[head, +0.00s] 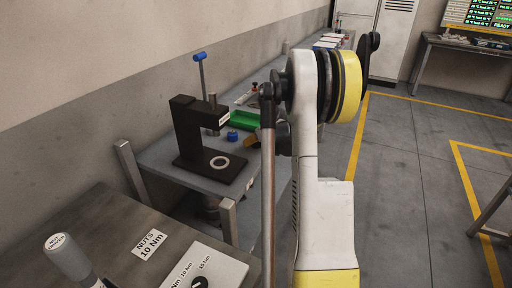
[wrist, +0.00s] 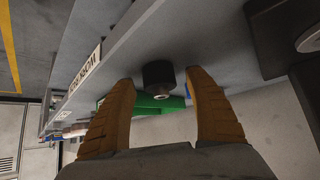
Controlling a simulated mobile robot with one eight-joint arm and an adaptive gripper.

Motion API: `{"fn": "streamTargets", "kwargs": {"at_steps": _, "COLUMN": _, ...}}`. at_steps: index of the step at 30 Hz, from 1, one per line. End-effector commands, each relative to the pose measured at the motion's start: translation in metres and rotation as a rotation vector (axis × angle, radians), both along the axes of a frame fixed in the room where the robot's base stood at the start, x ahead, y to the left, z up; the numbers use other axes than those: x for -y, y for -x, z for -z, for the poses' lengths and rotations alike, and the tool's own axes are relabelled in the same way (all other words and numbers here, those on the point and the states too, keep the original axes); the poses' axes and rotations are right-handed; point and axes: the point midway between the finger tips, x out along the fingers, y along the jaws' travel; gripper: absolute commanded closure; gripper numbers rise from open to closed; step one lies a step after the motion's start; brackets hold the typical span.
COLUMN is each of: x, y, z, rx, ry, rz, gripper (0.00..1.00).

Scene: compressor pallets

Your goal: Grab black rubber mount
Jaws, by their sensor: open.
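The black rubber mount (wrist: 158,74) is a short dark cylinder with a metal stud at its near end. In the wrist view it sits against the grey bench surface, between the tips of my gripper (wrist: 160,80). My gripper's two ochre fingers are spread, one on each side of the mount, with visible gaps. In the head view a bit of an ochre finger (head: 252,141) shows beside my arm; the mount cannot be made out there.
A black press (head: 190,130) with a blue-knobbed lever stands on the bench (head: 180,162), left of my arm. A green tray (head: 243,120) and a small blue part (head: 232,136) are close by. The wrist view also shows the green tray (wrist: 150,104) just beyond the mount.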

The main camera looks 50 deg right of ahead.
Motion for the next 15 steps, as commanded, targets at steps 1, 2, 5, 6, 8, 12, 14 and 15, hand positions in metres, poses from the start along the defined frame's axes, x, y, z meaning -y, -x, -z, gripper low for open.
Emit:
{"fn": "streamTargets", "kwargs": {"at_steps": 1, "x": 0.0, "y": -0.0001, "z": -0.0006, "rx": 0.0, "ry": 0.0, "rz": 0.0, "gripper": 0.37}}
{"fn": "streamTargets", "kwargs": {"at_steps": 2, "x": 0.0001, "y": 0.0, "z": -0.0011, "rx": 0.0, "ry": 0.0, "rz": 0.0, "gripper": 0.37}}
{"fn": "streamTargets", "kwargs": {"at_steps": 5, "x": 0.0, "y": 0.0002, "z": -0.0016, "rx": 0.0, "ry": 0.0, "rz": 0.0, "gripper": 0.39}}
{"fn": "streamTargets", "kwargs": {"at_steps": 6, "x": 0.0, "y": 0.0002, "z": -0.0016, "rx": 0.0, "ry": 0.0, "rz": 0.0, "gripper": 0.51}}
{"fn": "streamTargets", "kwargs": {"at_steps": 8, "x": 0.0, "y": 0.0002, "z": -0.0016, "rx": 0.0, "ry": 0.0, "rz": 0.0, "gripper": 0.69}}
{"fn": "streamTargets", "kwargs": {"at_steps": 12, "x": 0.0, "y": 0.0003, "z": -0.0016, "rx": 0.0, "ry": 0.0, "rz": 0.0, "gripper": 0.94}}
{"fn": "streamTargets", "kwargs": {"at_steps": 14, "x": 0.0, "y": 0.0003, "z": -0.0016, "rx": 0.0, "ry": 0.0, "rz": 0.0, "gripper": 0.94}}
{"fn": "streamTargets", "kwargs": {"at_steps": 15, "x": 0.0, "y": 0.0002, "z": -0.0015, "rx": 0.0, "ry": 0.0, "rz": 0.0, "gripper": 0.94}}
